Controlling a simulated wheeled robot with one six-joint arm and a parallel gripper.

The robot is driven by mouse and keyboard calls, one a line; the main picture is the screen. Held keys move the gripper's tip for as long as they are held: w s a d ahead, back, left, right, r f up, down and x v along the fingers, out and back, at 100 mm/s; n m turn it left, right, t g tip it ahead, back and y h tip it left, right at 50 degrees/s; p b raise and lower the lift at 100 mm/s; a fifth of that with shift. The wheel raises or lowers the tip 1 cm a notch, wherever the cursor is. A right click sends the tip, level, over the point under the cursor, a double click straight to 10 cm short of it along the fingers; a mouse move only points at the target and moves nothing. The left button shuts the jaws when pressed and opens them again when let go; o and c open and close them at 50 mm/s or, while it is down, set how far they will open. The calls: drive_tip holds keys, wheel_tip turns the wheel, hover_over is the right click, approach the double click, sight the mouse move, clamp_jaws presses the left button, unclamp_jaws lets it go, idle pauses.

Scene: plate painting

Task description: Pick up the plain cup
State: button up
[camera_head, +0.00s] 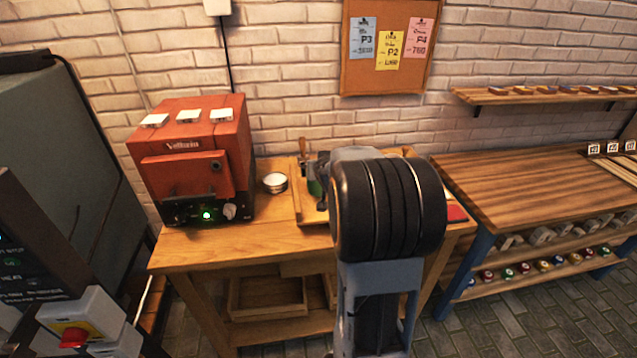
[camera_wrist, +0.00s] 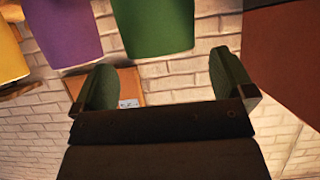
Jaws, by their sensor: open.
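I cannot pick out a plain cup with certainty. A small round pale container (camera_head: 275,182) with a darker side stands on the wooden table, right of the red machine, in the head view. My gripper (camera_wrist: 163,65) is open and its jaws are empty in the wrist view. In the head view my arm mostly hides it. Beyond the fingers the wrist view shows a green object (camera_wrist: 155,22), a purple one (camera_wrist: 65,30) and part of a yellow one (camera_wrist: 10,50), all cut off at the frame edge.
The red machine (camera_head: 190,160) stands on the left of the wooden table (camera_head: 240,240). A wooden tray (camera_head: 298,205) is partly behind my arm. A second workbench (camera_head: 530,185) is at the right. A corkboard (camera_head: 350,82) hangs on the brick wall.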

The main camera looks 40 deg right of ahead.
drive_tip(key=shift+b+x, duration=0.35)
drive_tip(key=shift+x, duration=2)
drive_tip(key=c, duration=1.2)
drive_tip(key=shift+c, duration=0.6)
drive_tip(key=shift+r, duration=0.15)
